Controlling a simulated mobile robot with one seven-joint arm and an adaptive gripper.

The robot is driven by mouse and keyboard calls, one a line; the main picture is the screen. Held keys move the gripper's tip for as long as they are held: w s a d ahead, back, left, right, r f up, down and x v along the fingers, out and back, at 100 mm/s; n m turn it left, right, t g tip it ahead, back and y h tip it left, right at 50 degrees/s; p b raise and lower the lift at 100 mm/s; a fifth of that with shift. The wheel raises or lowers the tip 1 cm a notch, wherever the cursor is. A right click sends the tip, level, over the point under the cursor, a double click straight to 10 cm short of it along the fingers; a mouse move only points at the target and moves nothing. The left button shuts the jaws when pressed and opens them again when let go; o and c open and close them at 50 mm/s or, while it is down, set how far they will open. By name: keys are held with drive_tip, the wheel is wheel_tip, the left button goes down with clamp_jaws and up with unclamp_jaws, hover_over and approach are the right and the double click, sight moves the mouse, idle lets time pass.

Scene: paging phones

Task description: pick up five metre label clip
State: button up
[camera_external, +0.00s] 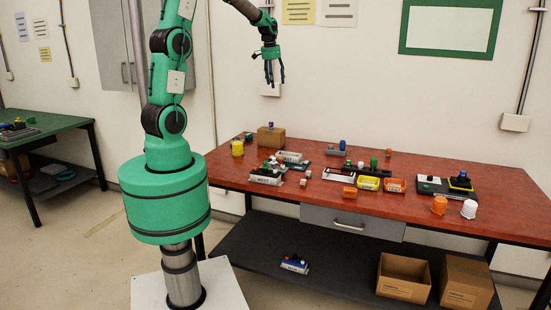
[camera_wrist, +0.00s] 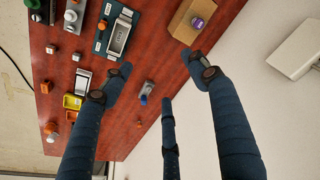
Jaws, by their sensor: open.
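I cannot tell for sure which small item is the five metre label clip; no label is readable at this size. My gripper (camera_external: 273,74) is open and empty, pointing down high above the back of the red table (camera_external: 270,185). In the wrist view its dark fingers (camera_wrist: 165,84) are spread apart, with bare red table and a grey block with a blue cap (camera_wrist: 148,91) seen between them. That block also shows at the back of the table in the external view (camera_external: 338,152). No finger touches anything.
A cardboard box (camera_external: 271,139) with a purple-topped item stands at the back left.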

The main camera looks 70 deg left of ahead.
drive_tip(key=w+a+f+n+g+p, duration=0.1)
drive_tip(key=a+f, duration=0.5)
drive_tip(key=a, duration=0.3)
drive_tip(key=a+f+n+p, duration=0.1)
drive_tip(key=a+f, duration=0.4)
drive_tip(key=a, duration=0.4)
drive_tip(key=n+h+p, duration=0.1)
hover_over(250, 134)
wheel_tip(250, 134, down, 15)
drive_tip(key=shift+s+f+g, duration=0.1)
drive_tip(key=shift+s+g, duration=0.25)
drive_tip(key=shift+g, duration=0.05)
drive_tip(key=shift+f, duration=4.35)
drive_tip(key=shift+w+d+f, duration=0.1)
drive_tip(key=shift+f, duration=1.2)
drive_tip(key=shift+w+d+f, duration=0.1)
drive_tip(key=shift+f, duration=1.15)
